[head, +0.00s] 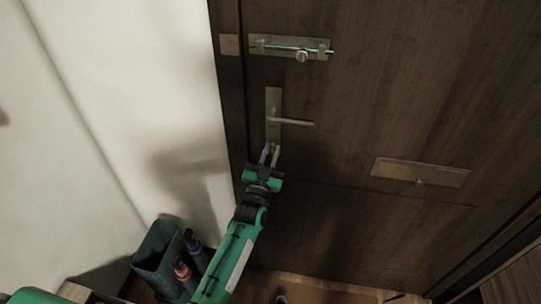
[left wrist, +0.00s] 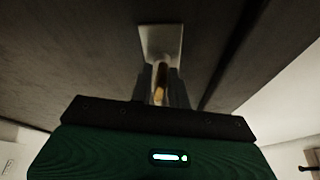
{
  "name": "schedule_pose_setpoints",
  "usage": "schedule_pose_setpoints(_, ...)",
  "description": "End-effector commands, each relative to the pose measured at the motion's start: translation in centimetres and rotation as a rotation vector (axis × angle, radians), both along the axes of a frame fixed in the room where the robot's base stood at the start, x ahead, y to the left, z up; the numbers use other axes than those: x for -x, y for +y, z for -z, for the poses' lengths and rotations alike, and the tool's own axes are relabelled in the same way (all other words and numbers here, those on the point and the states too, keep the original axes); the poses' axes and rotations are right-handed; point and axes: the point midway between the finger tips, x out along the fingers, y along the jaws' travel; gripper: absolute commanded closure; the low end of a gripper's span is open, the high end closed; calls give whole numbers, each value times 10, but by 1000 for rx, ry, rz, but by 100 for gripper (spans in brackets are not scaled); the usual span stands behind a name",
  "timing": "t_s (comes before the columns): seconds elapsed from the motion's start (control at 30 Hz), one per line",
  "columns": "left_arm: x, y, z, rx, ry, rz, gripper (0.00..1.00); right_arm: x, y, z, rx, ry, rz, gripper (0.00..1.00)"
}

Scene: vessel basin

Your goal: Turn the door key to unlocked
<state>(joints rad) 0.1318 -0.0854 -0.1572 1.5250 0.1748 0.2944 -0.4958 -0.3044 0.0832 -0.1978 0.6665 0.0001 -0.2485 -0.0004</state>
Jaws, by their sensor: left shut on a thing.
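The dark wooden door (head: 350,130) fills the right of the head view. A metal lock plate (head: 273,103) with a lever handle (head: 297,122) is mounted near its left edge. My left gripper (head: 269,150) is at the lower end of this plate, below the handle. It is shut on the key, a small brass-coloured piece (left wrist: 161,78) that shows between the fingers in the left wrist view, in front of the plate (left wrist: 160,42). The fingers hide most of the key, so I cannot tell its exact angle. My right gripper is not in view.
A sliding bolt (head: 290,47) is on the door above the handle. A metal letter plate (head: 421,173) is to the right. A dark bin (head: 158,256) with umbrellas beside it (head: 188,262) stands at the lower left by the pale wall (head: 130,90).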

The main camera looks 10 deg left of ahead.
Motion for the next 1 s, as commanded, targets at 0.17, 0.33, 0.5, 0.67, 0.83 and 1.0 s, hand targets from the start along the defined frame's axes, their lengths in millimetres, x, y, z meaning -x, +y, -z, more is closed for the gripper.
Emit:
schedule_pose_setpoints(0.17,0,0,3,113,5,-1,100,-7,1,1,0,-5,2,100)
schedule_pose_setpoints(0.33,0,0,3,186,4,0,100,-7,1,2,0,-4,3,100)
schedule_pose_setpoints(0.5,0,0,3,225,4,0,100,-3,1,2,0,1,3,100)
schedule_pose_setpoints(0.67,0,0,3,238,4,0,100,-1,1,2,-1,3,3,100)
schedule_pose_setpoints(0.83,0,0,3,239,4,1,100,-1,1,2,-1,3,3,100)
schedule_pose_setpoints(1.0,0,0,3,238,5,0,100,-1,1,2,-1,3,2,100)
